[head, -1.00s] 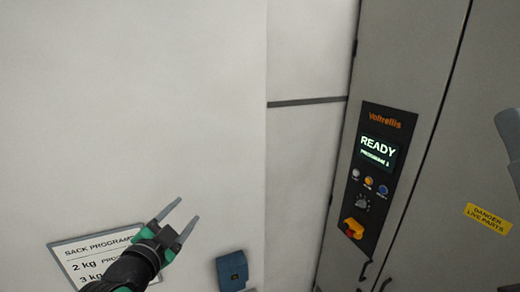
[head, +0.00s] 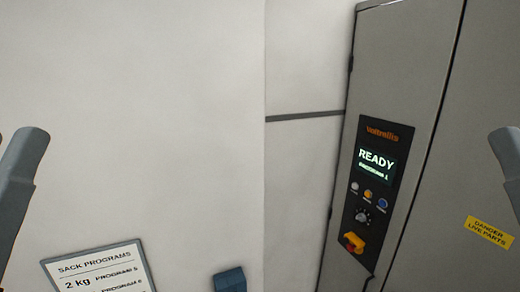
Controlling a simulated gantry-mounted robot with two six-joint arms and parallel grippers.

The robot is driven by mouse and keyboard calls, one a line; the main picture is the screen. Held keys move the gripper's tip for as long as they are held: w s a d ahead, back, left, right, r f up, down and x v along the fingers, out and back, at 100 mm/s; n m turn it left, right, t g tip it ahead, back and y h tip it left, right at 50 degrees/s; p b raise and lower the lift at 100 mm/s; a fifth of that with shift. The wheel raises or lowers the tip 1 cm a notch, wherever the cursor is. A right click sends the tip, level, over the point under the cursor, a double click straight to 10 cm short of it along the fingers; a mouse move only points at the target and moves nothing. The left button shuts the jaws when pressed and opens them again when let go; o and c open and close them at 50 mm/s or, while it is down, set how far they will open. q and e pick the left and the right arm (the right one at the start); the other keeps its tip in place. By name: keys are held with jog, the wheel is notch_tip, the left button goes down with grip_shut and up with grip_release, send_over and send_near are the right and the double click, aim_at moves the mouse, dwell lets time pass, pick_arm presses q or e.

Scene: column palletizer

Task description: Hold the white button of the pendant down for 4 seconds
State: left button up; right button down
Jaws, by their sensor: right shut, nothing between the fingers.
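No hanging pendant can be made out in the head view. A dark control panel (head: 386,148) on the grey cabinet has a lit screen (head: 376,164) reading READY. Below the screen sit a small white button (head: 354,187), an orange button (head: 368,194) and a blue button (head: 382,202) in a row. A blue object (head: 230,280) is cut off by the bottom edge, so I cannot tell what it is. Neither gripper's fingers show. Only grey parts that look like my arms show at the left and right edges, well apart from the panel.
A sack programs sign (head: 95,268) is on the pale wall (head: 140,120) at bottom left. A yellow danger label (head: 489,232) is on the cabinet (head: 405,60).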

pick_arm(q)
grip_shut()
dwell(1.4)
